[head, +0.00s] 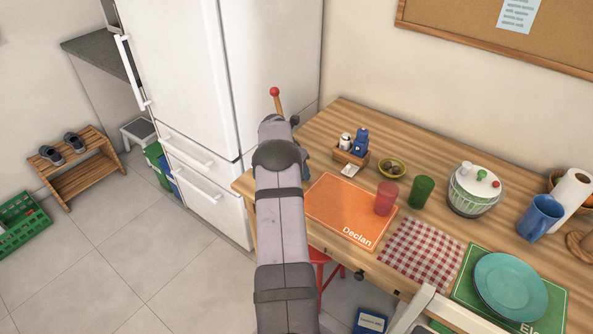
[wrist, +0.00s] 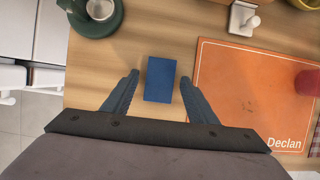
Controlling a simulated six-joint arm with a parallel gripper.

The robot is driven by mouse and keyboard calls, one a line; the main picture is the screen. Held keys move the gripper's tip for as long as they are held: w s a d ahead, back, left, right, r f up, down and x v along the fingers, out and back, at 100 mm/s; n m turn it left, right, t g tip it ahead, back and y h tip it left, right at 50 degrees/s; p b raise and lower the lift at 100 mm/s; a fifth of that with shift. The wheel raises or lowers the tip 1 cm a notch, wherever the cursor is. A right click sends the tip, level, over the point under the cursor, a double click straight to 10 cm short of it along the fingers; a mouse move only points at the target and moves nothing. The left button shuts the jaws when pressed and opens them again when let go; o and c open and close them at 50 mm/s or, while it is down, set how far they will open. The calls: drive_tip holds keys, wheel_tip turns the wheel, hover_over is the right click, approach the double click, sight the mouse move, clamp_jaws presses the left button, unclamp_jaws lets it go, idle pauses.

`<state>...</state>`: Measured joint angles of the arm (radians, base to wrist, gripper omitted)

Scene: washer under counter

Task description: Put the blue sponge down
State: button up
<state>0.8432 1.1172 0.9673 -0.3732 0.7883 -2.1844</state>
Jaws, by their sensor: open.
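The blue sponge (wrist: 160,79) is a small dark-blue block in the wrist view. It appears to lie on the bare wood of the table (wrist: 110,60), left of the orange placemat (wrist: 235,90) marked "Declan". My gripper (wrist: 158,80) is open, with one finger on each side of the sponge and a visible gap on both sides. In the head view my arm hides the sponge and most of the gripper. The orange placemat also shows in the head view (head: 335,208).
A green round object with a metal top (wrist: 98,18) stands behind the sponge to the left. A red cup (head: 386,198), green cup (head: 421,192) and bowl (head: 392,167) stand to the right. The fridge (head: 185,70) is left of the table.

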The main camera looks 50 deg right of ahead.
drive_tip(key=b+v, duration=0.1)
drive_tip(key=v, duration=1)
drive_tip(key=shift+r, duration=0.35)
drive_tip(key=shift+a, duration=0.2)
drive_tip(key=w+a+m+t+y, duration=0.15)
drive_tip(key=a+m, duration=0.65)
drive_tip(key=a, duration=1.9)
drive_tip(key=s+a+f+m+g+y, duration=0.1)
drive_tip(key=s+a+f+m+y, duration=0.1)
drive_tip(key=s+a+m, duration=0.8)
drive_tip(key=s+a+y, duration=0.1)
drive_tip(key=s+a, duration=0.6)
drive_tip(key=a, duration=0.3)
drive_tip(key=shift+f, duration=0.4)
drive_tip(key=shift+g, duration=0.25)
